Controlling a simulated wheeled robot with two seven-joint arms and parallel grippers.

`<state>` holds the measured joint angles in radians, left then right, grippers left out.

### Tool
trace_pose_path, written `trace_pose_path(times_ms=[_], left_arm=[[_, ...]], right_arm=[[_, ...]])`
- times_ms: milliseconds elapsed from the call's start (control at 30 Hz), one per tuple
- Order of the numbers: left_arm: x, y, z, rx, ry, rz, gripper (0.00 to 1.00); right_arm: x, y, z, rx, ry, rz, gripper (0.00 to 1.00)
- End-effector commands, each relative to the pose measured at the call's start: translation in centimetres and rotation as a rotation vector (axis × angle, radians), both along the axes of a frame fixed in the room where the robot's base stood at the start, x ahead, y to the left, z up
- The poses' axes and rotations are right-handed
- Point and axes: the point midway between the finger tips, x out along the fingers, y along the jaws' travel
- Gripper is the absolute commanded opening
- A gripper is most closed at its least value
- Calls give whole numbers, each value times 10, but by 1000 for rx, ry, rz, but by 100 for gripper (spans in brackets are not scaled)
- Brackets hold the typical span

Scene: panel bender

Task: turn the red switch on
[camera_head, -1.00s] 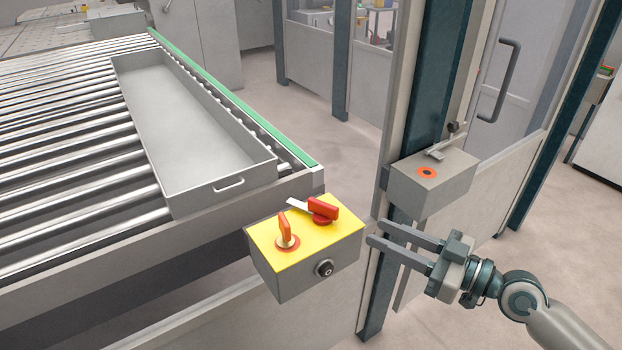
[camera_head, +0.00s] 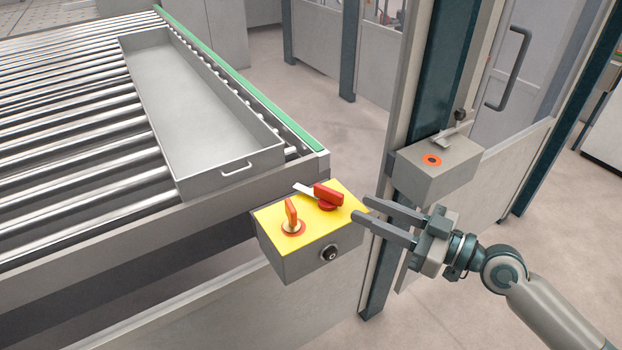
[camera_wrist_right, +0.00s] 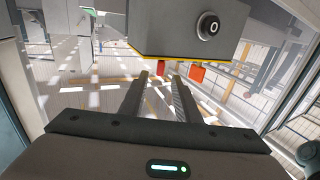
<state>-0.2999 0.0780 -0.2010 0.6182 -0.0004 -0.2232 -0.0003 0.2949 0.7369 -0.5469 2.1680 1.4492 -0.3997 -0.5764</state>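A grey control box with a yellow top (camera_head: 268,214) is mounted at the corner of the roller table. On its top stand an upright red-orange switch (camera_head: 292,212) at the left and a second red switch (camera_head: 327,195) with a silver plate beside it. A black round knob (camera_head: 330,252) is on its front. My right gripper (camera_head: 361,207) is open and empty, its fingertips at the box's right side in the picture, apart from both switches. In the right wrist view the box (camera_wrist_right: 165,35) is above the fingers, with red switch parts (camera_wrist_right: 197,73) near the fingertips. My left gripper is out of view.
A second grey box (camera_head: 438,172) with an orange ring and a metal lever is fixed by the dark post (camera_head: 437,80) behind my right gripper. A long grey tray (camera_head: 200,110) lies on the rollers.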

Motion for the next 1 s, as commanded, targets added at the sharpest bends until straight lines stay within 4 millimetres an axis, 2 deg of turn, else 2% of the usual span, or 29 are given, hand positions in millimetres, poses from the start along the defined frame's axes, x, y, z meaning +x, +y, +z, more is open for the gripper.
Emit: trace_pose_path(times_ms=[100, 700, 1000], left_arm=[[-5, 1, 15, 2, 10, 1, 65], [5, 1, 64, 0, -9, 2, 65], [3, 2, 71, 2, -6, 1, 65]], right_arm=[[9, 17, 5, 3, 3, 1, 30], [57, 101, 4, 1, 3, 1, 30], [68, 121, 0, 0, 1, 0, 30]])
